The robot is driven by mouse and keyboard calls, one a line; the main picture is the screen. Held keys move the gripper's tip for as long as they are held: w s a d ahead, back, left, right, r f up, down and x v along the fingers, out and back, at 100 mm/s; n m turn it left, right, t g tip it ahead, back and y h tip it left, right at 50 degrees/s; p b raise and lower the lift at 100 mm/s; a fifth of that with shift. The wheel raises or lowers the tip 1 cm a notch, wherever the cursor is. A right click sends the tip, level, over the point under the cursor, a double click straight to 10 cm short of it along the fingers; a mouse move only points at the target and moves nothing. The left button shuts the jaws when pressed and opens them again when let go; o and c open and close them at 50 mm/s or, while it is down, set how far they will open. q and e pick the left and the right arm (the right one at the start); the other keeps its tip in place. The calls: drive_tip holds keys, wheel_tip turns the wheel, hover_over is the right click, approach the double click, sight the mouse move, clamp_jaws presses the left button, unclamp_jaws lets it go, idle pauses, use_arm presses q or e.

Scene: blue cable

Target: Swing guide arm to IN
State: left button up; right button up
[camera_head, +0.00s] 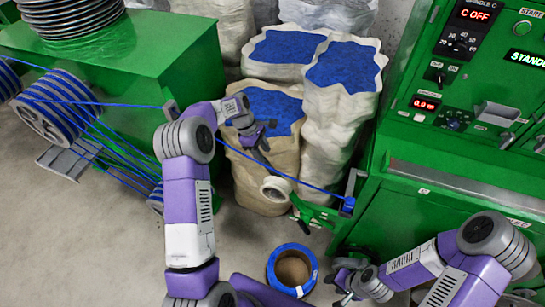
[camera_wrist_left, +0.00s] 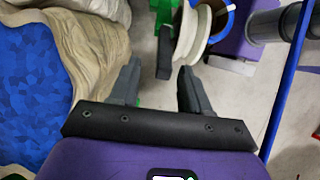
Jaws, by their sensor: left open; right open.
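The guide arm (camera_head: 318,214) is a green bracket low on the front of the green machine, with a white roller (camera_head: 277,188) at its outer end. In the left wrist view the roller (camera_wrist_left: 192,32) and a dark grip-like bar (camera_wrist_left: 164,52) show beyond the fingertips. My left gripper (camera_head: 264,143) is open and empty, above and slightly left of the roller, in front of the sacks. My right gripper (camera_head: 338,284) is open at the lower right. Any IN marking is not readable.
A taut blue cable (camera_head: 312,185) runs from the left spools past the roller to the machine's left edge. Sacks of blue granules (camera_head: 345,66) stand behind. A blue-rimmed coil (camera_head: 292,269) lies on the floor below. The control panel (camera_head: 470,65) is at upper right.

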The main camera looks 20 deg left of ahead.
sight(268, 163)
use_arm(q)
drive_tip(key=x, duration=0.6)
drive_tip(key=shift+s+d+f, duration=0.2)
drive_tip(key=shift+s, duration=0.15)
clamp_jaws()
